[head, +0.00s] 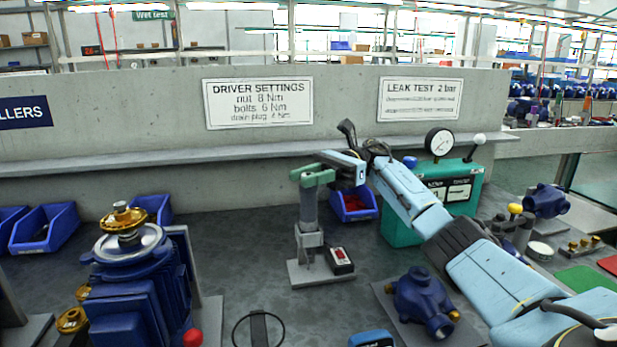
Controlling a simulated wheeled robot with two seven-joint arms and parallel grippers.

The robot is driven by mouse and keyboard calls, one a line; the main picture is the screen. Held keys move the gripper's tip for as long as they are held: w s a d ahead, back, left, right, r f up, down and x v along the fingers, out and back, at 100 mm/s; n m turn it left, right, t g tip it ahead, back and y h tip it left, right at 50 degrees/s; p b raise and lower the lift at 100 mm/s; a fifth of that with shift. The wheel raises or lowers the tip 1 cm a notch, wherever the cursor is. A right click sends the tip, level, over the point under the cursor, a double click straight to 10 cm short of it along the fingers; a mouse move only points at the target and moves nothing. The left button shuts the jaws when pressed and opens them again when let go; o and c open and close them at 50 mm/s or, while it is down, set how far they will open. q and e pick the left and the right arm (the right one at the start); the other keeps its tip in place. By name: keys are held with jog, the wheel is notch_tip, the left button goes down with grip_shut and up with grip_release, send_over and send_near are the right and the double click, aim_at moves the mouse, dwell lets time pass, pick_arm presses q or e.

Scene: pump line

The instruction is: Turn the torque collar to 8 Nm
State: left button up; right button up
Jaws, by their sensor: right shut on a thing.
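The torque driver (309,208) stands upright in a grey stand (310,272) near the middle of the bench. My right gripper (315,177) reaches in from the right and is shut at the driver's top, around the torque collar. The fingers and green parts there cover the collar, so its scale and setting cannot be read. A small box with a red-and-white face (340,260) sits at the stand's right side. The sign (258,102) on the wall reads "nut 8 Nm, bolts 6 Nm", with a smaller drain plug line. My left gripper is not in view.
A blue pump with a brass top (135,285) stands at front left. A blue pump housing (422,300) lies on a plate under my right arm. A green leak tester with a gauge (440,142) stands behind that arm. Blue bins (45,228) line the wall.

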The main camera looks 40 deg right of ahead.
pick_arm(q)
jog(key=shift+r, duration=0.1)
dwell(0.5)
pick_arm(e)
jog(key=o, duration=1)
jog(key=shift+r, duration=0.2)
notch_tip(320, 180, up, 5)
jog(key=shift+r+p, duration=0.1)
jog(key=shift+p, duration=0.85)
notch_tip(320, 180, up, 4)
jog(key=shift+r+p, duration=0.1)
jog(key=shift+p, duration=0.55)
jog(key=shift+r, duration=0.1)
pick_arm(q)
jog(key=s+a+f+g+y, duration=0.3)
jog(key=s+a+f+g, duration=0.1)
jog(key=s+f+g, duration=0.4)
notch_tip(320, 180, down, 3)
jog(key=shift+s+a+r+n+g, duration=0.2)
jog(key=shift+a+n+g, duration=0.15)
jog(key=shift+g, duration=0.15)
